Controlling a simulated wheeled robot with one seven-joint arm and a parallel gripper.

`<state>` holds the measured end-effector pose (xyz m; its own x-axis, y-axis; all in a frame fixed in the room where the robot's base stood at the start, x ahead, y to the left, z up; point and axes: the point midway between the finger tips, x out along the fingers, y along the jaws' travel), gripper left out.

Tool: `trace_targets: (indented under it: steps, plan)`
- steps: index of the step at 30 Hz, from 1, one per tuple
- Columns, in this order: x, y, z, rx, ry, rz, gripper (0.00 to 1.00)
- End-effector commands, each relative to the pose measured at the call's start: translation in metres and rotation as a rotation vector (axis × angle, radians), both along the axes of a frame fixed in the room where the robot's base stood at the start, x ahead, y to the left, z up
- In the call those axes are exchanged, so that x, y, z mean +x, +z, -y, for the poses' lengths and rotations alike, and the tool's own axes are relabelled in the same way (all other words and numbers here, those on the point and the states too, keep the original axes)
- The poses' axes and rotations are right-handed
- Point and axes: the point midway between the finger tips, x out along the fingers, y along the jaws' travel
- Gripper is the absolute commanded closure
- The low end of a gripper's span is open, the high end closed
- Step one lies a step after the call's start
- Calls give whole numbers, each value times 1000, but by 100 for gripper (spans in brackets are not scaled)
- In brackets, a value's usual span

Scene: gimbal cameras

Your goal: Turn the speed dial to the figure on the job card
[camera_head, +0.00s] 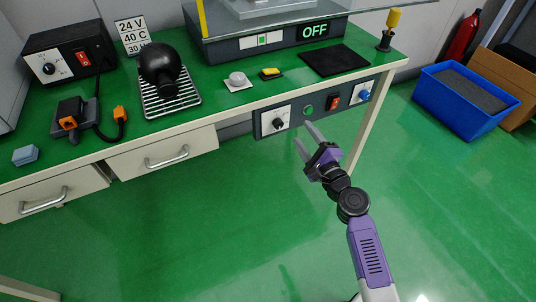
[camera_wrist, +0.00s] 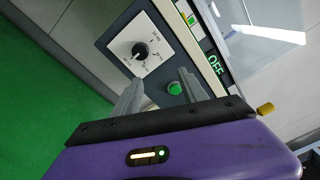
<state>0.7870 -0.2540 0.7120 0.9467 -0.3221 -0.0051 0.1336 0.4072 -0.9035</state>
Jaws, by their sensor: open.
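A black dial (camera_head: 278,123) sits on a white scale plate on the dark panel under the bench's front edge. In the wrist view the dial (camera_wrist: 139,51) has figures around it, too small to read. The card (camera_head: 132,35) at the back of the bench reads 24 V, 40 C and a partly hidden third line starting with 30. My gripper (camera_head: 304,134) is open and empty in front of the panel, to the right of the dial and apart from it. In the wrist view its fingers (camera_wrist: 160,84) point toward the panel, below the dial and near the green button (camera_wrist: 175,88).
The panel also carries a red switch (camera_head: 333,103) and a blue knob (camera_head: 364,95). A black box (camera_head: 70,60) with its own dial stands at the back left. The display (camera_head: 314,31) reads OFF. A blue crate (camera_head: 462,101) stands right; the floor before the panel is clear.

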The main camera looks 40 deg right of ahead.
Motion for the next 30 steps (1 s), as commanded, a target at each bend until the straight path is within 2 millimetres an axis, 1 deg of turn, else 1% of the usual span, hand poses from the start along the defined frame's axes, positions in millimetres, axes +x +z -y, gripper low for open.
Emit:
trace_targets:
  steps: [1,3,6,11,18,22,27,30]
  plan:
    - [5,-3,-5,96,26,30,50]
    - [6,-12,-13,217,57,62,50]
    - [8,-10,-20,315,86,100,50]
    - [18,-9,-19,334,90,104,50]
    - [54,-10,-10,330,89,103,50]
    - [70,-10,-7,329,90,102,50]
    - [81,-10,-4,328,88,102,50]
    - [83,-10,-3,329,87,100,50]
